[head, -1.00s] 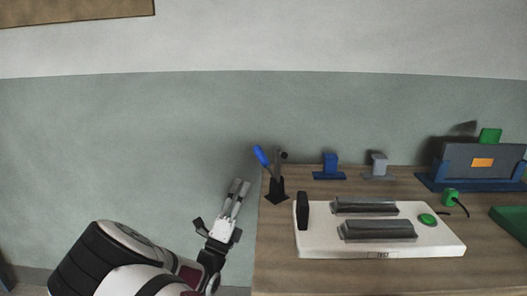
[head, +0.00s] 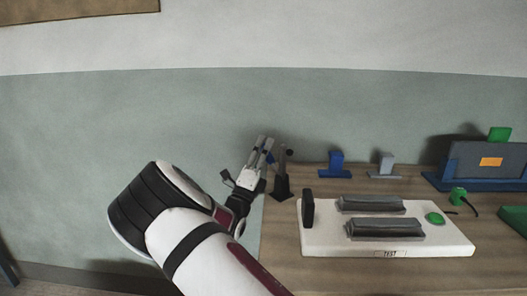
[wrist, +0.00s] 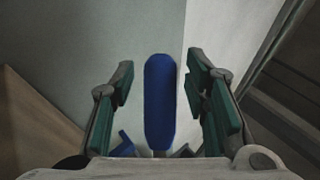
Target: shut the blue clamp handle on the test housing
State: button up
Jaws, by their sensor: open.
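The blue clamp handle (wrist: 160,105) stands between the two green-padded fingers of my gripper (wrist: 162,100) in the wrist view, with a gap on both sides. In the head view my gripper (head: 266,146) is at the table's left edge and mostly hides the handle; a bit of blue shows between the fingers. The clamp's dark base and post (head: 281,186) stand at the table's back left corner. The white test housing (head: 322,240), labelled TEST, lies to the right of and nearer than the clamp, with two grey ribbed blocks (head: 385,229) and a green button (head: 435,218).
A black upright piece (head: 307,208) stands at the housing's left end. A blue bracket (head: 337,163) and a grey one (head: 386,165) stand behind it. A green plug with a cable (head: 458,196) and a blue-framed panel (head: 470,165) are at the right. Left of the table is open.

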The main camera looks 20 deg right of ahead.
aim_at(272, 158)
grip_shut()
dwell(0.3)
jog(key=shift+s+d+r+m+g+h, duration=0.15)
jog(key=shift+s+r+m+g+h, duration=0.25)
jog(key=shift+m+g+h, duration=0.65)
jog(key=shift+s+d+r+m+g+h, duration=0.15)
jog(key=shift+s+r+m+g+h, duration=0.2)
jog(key=shift+m+h, duration=0.8)
jog(key=shift+s+d+r+m+g+h, duration=0.2)
jog(key=shift+r+m+g+h, duration=0.45)
jog(key=shift+m, duration=0.95)
jog(key=shift+s+d+r+m+g+h, duration=0.15)
jog(key=shift+s+m+g+h, duration=0.25)
jog(key=shift+m+g, duration=0.55)
jog(key=shift+s+d+r+m+g+h, duration=0.1)
jog(key=shift+s+m+g+h, duration=0.25)
jog(key=shift+m+g, duration=0.65)
jog(key=shift+s+d+r+m+g+h, duration=0.2)
jog(key=shift+m+g+h, duration=0.3)
jog(key=shift+m+g, duration=0.45)
jog(key=shift+a, duration=0.15)
grip_release()
